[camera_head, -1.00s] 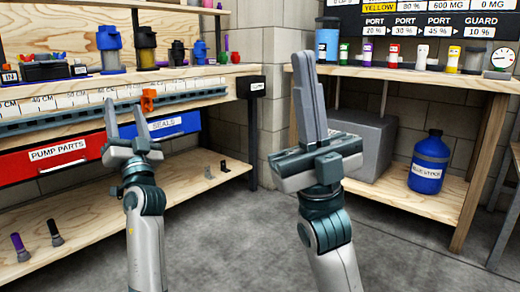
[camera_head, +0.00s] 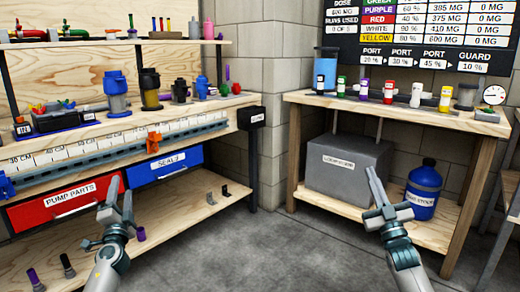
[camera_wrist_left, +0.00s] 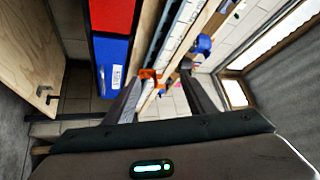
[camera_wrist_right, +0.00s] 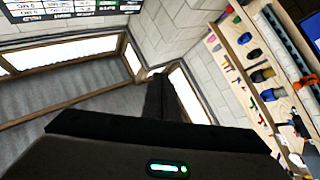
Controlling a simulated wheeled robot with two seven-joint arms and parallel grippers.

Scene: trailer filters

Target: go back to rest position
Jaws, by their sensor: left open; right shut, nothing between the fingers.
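My left gripper (camera_head: 120,198) is open and empty in the head view, in front of the workbench's red and blue drawers. In the left wrist view its two fingers (camera_wrist_left: 165,100) stand apart with nothing between them. My right gripper (camera_head: 375,187) is shut and empty, in front of the right-hand bench's lower shelf, with its fingers pointing up and left. In the right wrist view its closed fingers (camera_wrist_right: 162,98) show dark against the floor and wall. Neither gripper appears to touch anything.
The left workbench holds a red drawer (camera_head: 66,202), a blue drawer (camera_head: 165,166) and several filter housings. The right bench (camera_head: 408,106) carries several small coloured cartridges and a gauge (camera_head: 494,95). A grey box (camera_head: 348,165) and blue jug (camera_head: 423,188) stand below. The floor (camera_head: 270,245) between is clear.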

